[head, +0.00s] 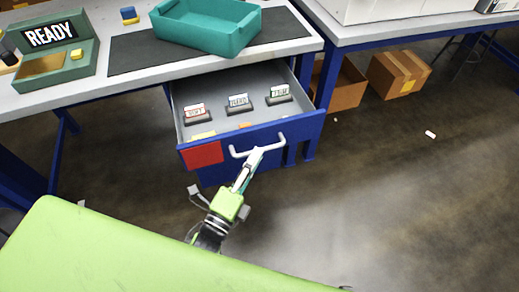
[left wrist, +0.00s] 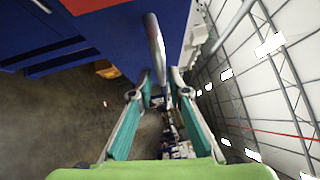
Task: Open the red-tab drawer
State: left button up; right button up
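The drawer (head: 258,137) under the table is pulled well out. Its blue front carries a red tab (head: 202,154) at the left and a pale bar handle (head: 278,143). Inside the drawer stand several small dark holders with labelled cards. My left gripper (head: 254,157) is at the handle, its fingers closed in around the bar. In the left wrist view the handle (left wrist: 155,45) runs down between the two fingertips (left wrist: 160,80), and a corner of the red tab (left wrist: 88,4) shows at the top. My right gripper is not in view.
On the table stand a teal tray (head: 205,38) on a dark mat, a green READY stand (head: 50,45) and a blue-and-yellow block (head: 129,15). Cardboard boxes (head: 398,72) sit on the floor behind the drawer. The floor to the right is mostly clear.

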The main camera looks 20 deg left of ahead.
pick_arm(q)
jog(key=v, duration=0.8)
jog(key=shift+s, duration=0.3)
jog(key=shift+w+a, duration=0.1)
